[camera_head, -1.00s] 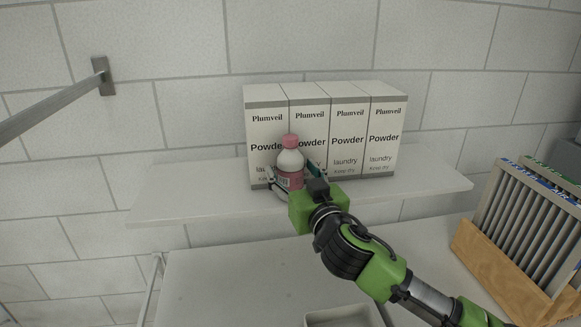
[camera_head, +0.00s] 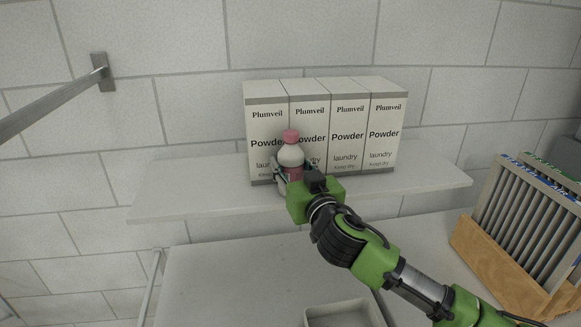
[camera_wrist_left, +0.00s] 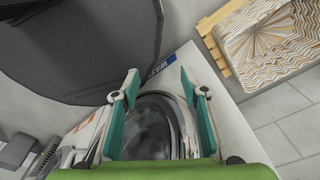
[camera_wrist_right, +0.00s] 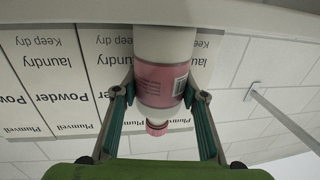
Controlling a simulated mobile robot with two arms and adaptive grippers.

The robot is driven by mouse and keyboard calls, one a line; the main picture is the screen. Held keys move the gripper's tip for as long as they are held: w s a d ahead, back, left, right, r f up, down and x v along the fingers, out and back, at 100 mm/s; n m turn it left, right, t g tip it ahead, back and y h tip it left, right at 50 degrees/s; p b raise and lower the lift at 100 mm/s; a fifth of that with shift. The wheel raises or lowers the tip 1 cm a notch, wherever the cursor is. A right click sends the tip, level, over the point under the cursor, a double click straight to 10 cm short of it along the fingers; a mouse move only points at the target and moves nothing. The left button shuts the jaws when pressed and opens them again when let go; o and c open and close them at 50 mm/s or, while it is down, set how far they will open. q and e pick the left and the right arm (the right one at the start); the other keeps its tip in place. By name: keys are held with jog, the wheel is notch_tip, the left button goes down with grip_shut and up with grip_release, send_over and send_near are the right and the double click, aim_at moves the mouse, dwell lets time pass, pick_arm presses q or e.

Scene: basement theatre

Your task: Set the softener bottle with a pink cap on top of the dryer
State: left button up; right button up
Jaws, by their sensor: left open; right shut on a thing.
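The softener bottle (camera_head: 291,154) is white with a pink cap and a pink label. It stands upright at the wall shelf, in front of the powder boxes. My right gripper (camera_head: 292,176) is shut on it around the label; the right wrist view also shows the bottle (camera_wrist_right: 163,82) between the fingers. I cannot tell if its base touches the shelf. My left gripper (camera_wrist_left: 156,92) is open and empty, above a front-loading machine with a round door (camera_wrist_left: 150,128). I cannot tell which machine is the dryer. A flat light top (camera_head: 215,285) lies below the shelf.
Several Plumveil powder boxes (camera_head: 347,125) stand in a row on the shelf (camera_head: 190,187). A wooden crate of filters (camera_head: 500,265) is at the right. A grey bin (camera_head: 345,316) sits at the front. A metal rail (camera_head: 50,100) juts from the wall at upper left.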

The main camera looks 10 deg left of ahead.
aim_at(286, 138)
jog(key=shift+r+b, duration=0.4)
jog(key=shift+r, duration=0.35)
jog(key=s+r, duration=0.1)
jog(key=r, duration=0.1)
jog(key=s+r+b, duration=0.1)
jog(key=s+r, duration=0.1)
jog(key=r, duration=0.1)
jog(key=s+r+b, duration=0.1)
jog(key=s+r, duration=0.1)
jog(key=shift+s+d+r, duration=0.15)
jog(key=shift+s+r, duration=0.1)
jog(key=shift+r, duration=0.05)
jog(key=s+r+b, duration=0.3)
jog(key=s, duration=0.4)
jog(key=w+d+f+m+t+h, duration=0.2)
jog(key=d+f+m+h, duration=0.3)
jog(key=d+f, duration=1.25)
jog(key=s+d+f+m+h, duration=0.1)
jog(key=s+d+f+h, duration=0.3)
jog(key=s+d+f, duration=0.8)
jog(key=d+f, duration=0.1)
jog(key=d, duration=0.2)
jog(key=shift+s+d+f+t+h, duration=0.2)
jog(key=shift+f+t+h, duration=0.1)
jog(key=shift+t, duration=0.1)
